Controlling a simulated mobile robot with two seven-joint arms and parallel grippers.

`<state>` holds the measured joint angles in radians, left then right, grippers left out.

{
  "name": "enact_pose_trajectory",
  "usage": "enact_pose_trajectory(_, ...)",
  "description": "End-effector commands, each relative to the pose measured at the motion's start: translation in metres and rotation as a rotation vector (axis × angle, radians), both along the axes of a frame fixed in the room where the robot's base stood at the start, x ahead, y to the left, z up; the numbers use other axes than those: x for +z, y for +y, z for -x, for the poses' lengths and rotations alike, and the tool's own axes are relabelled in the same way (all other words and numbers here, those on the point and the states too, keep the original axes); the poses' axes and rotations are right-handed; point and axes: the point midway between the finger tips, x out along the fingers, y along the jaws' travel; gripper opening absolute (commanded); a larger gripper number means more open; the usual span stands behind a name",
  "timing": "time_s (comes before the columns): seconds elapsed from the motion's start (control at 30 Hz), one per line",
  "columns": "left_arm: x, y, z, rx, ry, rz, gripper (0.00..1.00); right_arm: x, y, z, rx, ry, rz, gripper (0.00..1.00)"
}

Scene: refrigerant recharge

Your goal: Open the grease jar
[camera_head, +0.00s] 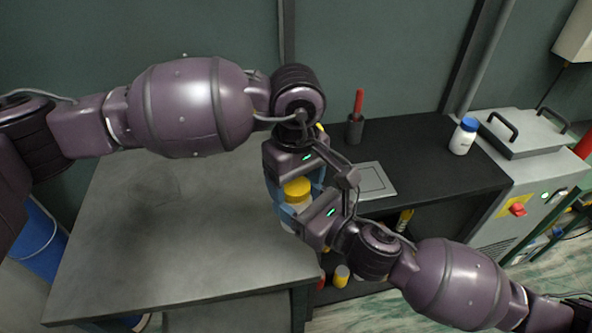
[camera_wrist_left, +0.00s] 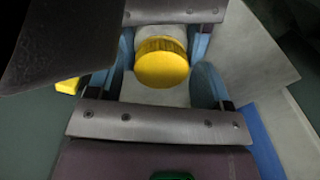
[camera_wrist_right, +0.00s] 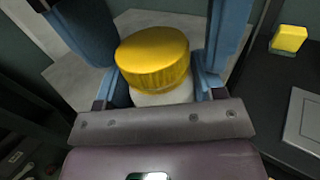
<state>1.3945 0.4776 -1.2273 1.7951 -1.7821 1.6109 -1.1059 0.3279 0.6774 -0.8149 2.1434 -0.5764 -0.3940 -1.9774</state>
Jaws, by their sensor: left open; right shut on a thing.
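The grease jar has a yellow ribbed lid (camera_head: 297,188) and a white body (camera_head: 287,207). My right gripper (camera_head: 292,216) is shut on the jar's white body and holds it upright; the lid also shows between its blue fingers in the right wrist view (camera_wrist_right: 153,58). My left gripper (camera_head: 297,180) is open, its fingers on either side of the yellow lid. In the left wrist view the lid (camera_wrist_left: 161,62) sits between the blue fingers, with gaps visible beside it. The lid is on the jar. The jar's lower part is mostly hidden by the right gripper.
A grey table (camera_head: 150,245) with a clear top lies at left. A black counter (camera_head: 425,150) at right bears a cup with a red-handled tool (camera_head: 356,118), a flat grey plate (camera_head: 374,182) and a blue-capped white bottle (camera_head: 463,137). A grey machine (camera_head: 530,178) stands far right.

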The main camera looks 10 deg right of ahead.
Motion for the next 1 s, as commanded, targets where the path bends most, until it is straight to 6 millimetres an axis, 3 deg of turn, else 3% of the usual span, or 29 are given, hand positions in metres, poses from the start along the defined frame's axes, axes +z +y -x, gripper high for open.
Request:
enact_pose_trajectory(0.23, -0.0004, -0.0001, 0.0002, 0.000, 0.000, 0.000, 0.73, 0.0010, 0.0001, -0.0001, 0.000, -0.002, -0.001, 0.00)
enact_pose_trajectory(0.57, -0.0002, -0.0002, 0.0002, 0.000, 0.000, 0.000, 0.23, 0.0010, 0.0004, 0.0002, 0.001, -0.002, -0.001, 0.00)
enact_pose_trajectory(0.77, 0.0001, -0.0004, 0.0002, 0.049, 0.000, 0.001, 0.23, 0.0010, 0.0006, 0.0004, 0.002, -0.002, -0.001, 0.00)
enact_pose_trajectory(1.0, 0.0001, -0.0006, 0.0004, 0.291, 0.001, 0.001, 0.23, 0.0011, 0.0009, 0.0006, 0.003, -0.002, -0.001, 0.00)
